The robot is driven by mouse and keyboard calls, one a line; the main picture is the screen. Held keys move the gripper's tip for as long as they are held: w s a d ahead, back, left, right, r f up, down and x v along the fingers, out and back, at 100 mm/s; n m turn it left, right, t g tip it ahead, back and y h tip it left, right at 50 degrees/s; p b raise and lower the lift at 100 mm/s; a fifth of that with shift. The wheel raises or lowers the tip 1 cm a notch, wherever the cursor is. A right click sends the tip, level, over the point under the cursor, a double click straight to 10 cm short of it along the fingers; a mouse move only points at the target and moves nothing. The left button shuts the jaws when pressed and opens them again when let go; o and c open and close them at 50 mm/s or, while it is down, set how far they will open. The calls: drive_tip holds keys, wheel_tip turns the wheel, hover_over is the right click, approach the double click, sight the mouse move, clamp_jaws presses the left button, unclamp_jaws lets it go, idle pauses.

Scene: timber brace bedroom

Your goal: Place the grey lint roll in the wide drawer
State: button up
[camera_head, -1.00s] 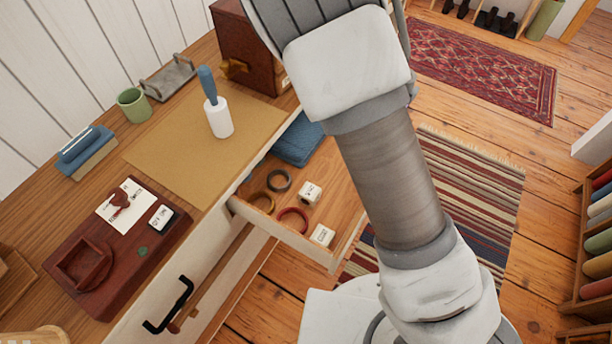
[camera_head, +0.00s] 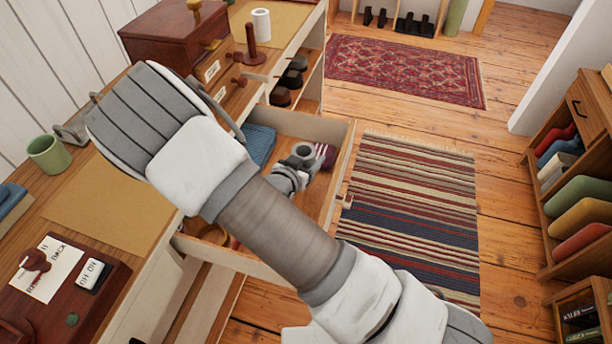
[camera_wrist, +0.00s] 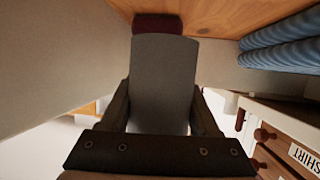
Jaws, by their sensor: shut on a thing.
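The grey lint roll (camera_wrist: 163,85) with a dark red end is between the two fingers of my gripper (camera_wrist: 162,108) in the wrist view. My gripper (camera_head: 291,174) is shut on it and is over the inside of the wide drawer in the head view. The grey roll (camera_head: 303,151) shows there only in part. The wide drawer (camera_head: 322,126) is pulled open, with a bare wooden floor near the gripper. Whether the roll touches the drawer floor cannot be told. My arm hides much of the drawer's left part.
Folded blue cloth (camera_head: 260,143) lies at the drawer's back. A brown ring (camera_head: 213,233) shows at its near end. A dark red box (camera_head: 172,35) and a green cup (camera_head: 48,154) stand on the desktop. The striped rug (camera_head: 410,210) area is clear.

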drive_tip(key=shift+s+f, duration=0.4)
drive_tip(key=shift+s, duration=0.2)
drive_tip(key=shift+f+b, duration=0.75)
drive_tip(key=shift+f, duration=1.15)
drive_tip(key=shift+f, duration=0.2)
drive_tip(key=o, duration=1.4)
drive_tip(key=shift+r, duration=0.3)
drive_tip(key=p+v, duration=0.1)
drive_tip(key=v, duration=0.6)
drive_tip(key=shift+s+a+p, duration=0.2)
drive_tip(key=shift+p, duration=0.2)
